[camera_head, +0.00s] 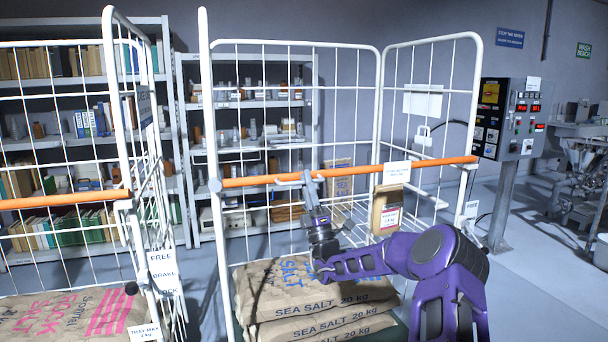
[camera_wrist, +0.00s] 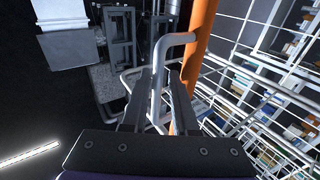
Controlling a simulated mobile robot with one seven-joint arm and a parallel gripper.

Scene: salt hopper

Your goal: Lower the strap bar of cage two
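An orange strap bar (camera_head: 350,173) runs across the front of the white wire cage (camera_head: 205,110) at right in the head view, sloping slightly up to the right. A grey bent handle (camera_head: 288,182) sits on the bar. My gripper (camera_head: 307,178) is at the bar's front, beside this handle. In the wrist view the orange bar (camera_wrist: 200,40) lies right of the fingers, and the grey handle (camera_wrist: 158,75) passes between the fingers of my open gripper (camera_wrist: 160,75). A narrow gap shows at each finger; contact is unclear. No cage number is readable.
Salt sacks (camera_head: 310,300) lie stacked inside this cage, below my arm. A tag (camera_head: 390,208) hangs at the bar's right part. A second cage (camera_head: 115,100) with its own orange bar (camera_head: 60,200) stands at left.

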